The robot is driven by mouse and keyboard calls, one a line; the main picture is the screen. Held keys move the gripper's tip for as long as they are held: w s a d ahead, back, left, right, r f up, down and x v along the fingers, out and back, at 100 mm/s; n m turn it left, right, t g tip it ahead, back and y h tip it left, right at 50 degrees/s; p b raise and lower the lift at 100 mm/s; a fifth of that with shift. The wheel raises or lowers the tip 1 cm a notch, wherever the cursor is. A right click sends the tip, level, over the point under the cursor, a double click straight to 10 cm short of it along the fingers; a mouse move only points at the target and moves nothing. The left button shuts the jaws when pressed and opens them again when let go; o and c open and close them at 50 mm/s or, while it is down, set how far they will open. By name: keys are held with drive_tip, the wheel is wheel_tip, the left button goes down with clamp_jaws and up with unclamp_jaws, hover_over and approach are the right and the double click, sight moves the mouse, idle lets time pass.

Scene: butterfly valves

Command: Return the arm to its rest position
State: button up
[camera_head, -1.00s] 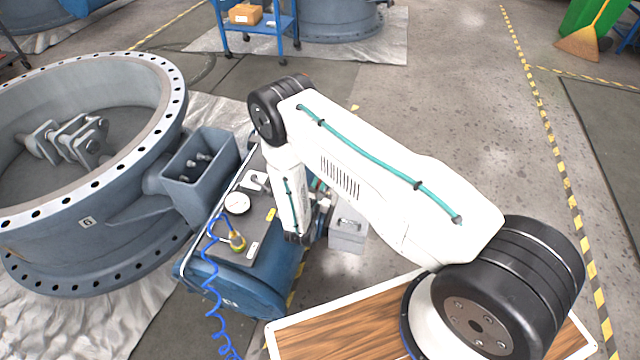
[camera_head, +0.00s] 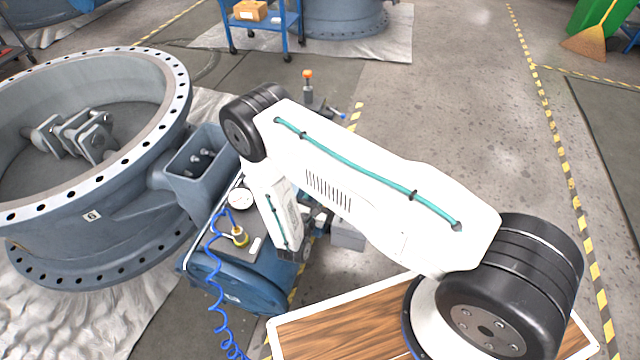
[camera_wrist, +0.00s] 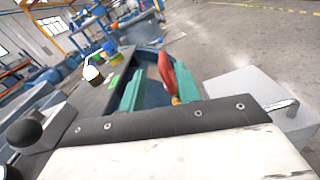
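My gripper (camera_wrist: 158,80) shows in the wrist view with its two teal fingers apart. A red handle-like part (camera_wrist: 168,74) appears between them, nearer the right finger; I cannot tell whether it touches. In the head view my white arm is bent, its upper link reaching left from the black base joint and its forearm hanging down beside the blue tank (camera_head: 236,285). The gripper end is mostly hidden there behind my arm.
The large grey valve body (camera_head: 92,216) stands at left with an open box (camera_head: 198,165) on its side. A gauge (camera_head: 241,199) and coiled blue hose (camera_head: 214,285) are close to my forearm. A grey case (camera_head: 347,235) is behind it.

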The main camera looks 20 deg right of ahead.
drive_tip(key=shift+s+a, duration=0.25)
drive_tip(key=shift+s, duration=0.05)
idle(0.4)
drive_tip(key=s+d+m+g+h, duration=0.1)
drive_tip(key=s+d+g+h, duration=0.1)
drive_tip(key=s+d+g, duration=0.15)
drive_tip(key=s+d+r+m+g+h, duration=0.1)
drive_tip(key=s+d+r+m+g, duration=0.15)
drive_tip(key=r+m+g, duration=0.4)
drive_tip(key=s+d+r+m+g, duration=0.1)
drive_tip(key=s+r+m+g, duration=0.15)
drive_tip(key=r, duration=0.65)
drive_tip(key=s+d+r+m+g+h, duration=0.1)
drive_tip(key=s+d+r+m+g, duration=0.1)
drive_tip(key=s+r+m+g, duration=0.4)
drive_tip(key=s+r+m+t+y, duration=0.1)
drive_tip(key=s+r+m+y, duration=0.2)
drive_tip(key=r, duration=0.7)
drive_tip(key=s+r+m+t+y, duration=0.2)
drive_tip(key=s+r+m+y, duration=0.2)
drive_tip(key=s+r+y, duration=0.2)
drive_tip(key=s+a+r+m+t+y, duration=0.1)
drive_tip(key=s+r+y, duration=0.4)
drive_tip(key=r, duration=0.8)
drive_tip(key=s+m+t, duration=0.1)
drive_tip(key=s+m, duration=0.1)
drive_tip(key=s, duration=0.1)
drive_tip(key=shift+r+m+y, duration=0.3)
drive_tip(key=shift+r, duration=0.05)
